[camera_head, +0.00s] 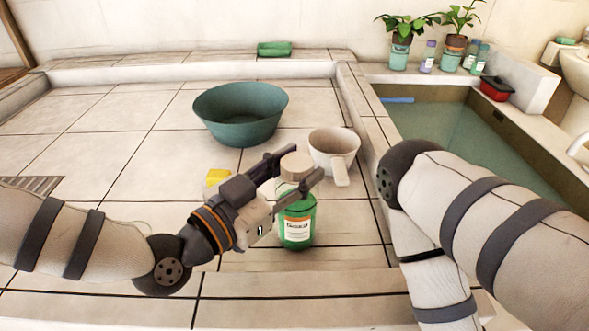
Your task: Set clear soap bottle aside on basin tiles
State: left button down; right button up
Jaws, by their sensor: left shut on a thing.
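The clear soap bottle (297,231) holds green liquid and has a pale label and a beige cap. It is upright over the basin tiles (110,150), near the front. I cannot tell whether its base touches them. My left gripper (302,165) is shut on the bottle, with one finger on each side just below the cap. The fingers hide part of the bottle's neck. My right arm reaches in from the right and bends down, but its gripper is out of view.
A white dipper (333,147) stands close behind the bottle, beside a teal bowl (240,112). A yellow block (217,177) lies behind my left gripper. A water trough (450,125) lies to the right past a raised tiled edge. The left tiles are mostly clear.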

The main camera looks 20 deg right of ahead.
pick_arm(q)
jog(key=shift+r, duration=0.15)
jog(key=shift+f, duration=0.25)
jog(key=c, duration=1)
grip_release()
jog(key=shift+r, duration=0.15)
jog(key=shift+s+a, duration=0.15)
jog(key=shift+a, duration=0.1)
jog(key=v, duration=1.1)
jog(key=shift+s+a, duration=0.15)
jog(key=shift+a, duration=0.1)
